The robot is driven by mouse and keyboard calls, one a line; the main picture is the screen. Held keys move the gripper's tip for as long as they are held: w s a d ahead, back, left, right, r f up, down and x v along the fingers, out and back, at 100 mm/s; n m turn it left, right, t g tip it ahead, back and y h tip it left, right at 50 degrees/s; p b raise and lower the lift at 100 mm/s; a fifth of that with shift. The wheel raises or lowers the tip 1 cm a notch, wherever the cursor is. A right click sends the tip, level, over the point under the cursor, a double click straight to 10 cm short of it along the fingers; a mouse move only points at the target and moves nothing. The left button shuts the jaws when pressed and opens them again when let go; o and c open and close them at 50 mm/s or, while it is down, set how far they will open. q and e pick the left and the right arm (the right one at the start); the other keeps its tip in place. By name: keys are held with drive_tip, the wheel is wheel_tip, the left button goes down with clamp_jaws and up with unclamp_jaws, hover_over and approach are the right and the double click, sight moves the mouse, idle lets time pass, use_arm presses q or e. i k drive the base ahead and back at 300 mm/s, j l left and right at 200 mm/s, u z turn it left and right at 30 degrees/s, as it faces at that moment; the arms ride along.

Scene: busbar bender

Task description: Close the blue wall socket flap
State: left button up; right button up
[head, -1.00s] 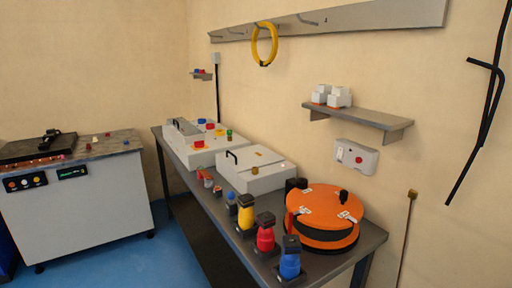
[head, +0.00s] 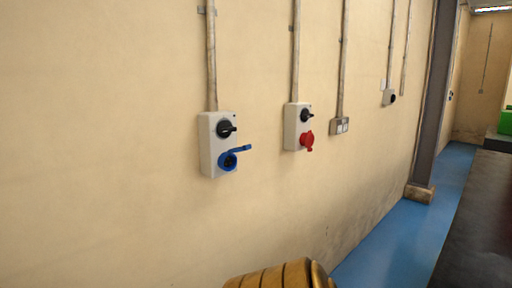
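The blue wall socket (head: 227,162) sits at the bottom of a pale grey switch box (head: 211,133) on the wall, left of centre in the head view. Its blue flap (head: 240,149) stands open, sticking out to the right from the top of the socket. The dark inside of the socket shows. A black rotary switch (head: 226,129) is above it on the same box. Neither of my grippers is in view.
A second box with a red socket (head: 307,141) hangs to the right, then a small double outlet (head: 340,126). A wooden barrel-like object (head: 282,276) stands at the bottom centre. Blue floor (head: 385,245) runs along the wall beside a dark surface (head: 475,225).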

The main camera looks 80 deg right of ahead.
sight(245, 147)
drive_tip(key=z, duration=2.4)
drive_tip(key=j+z, duration=0.15)
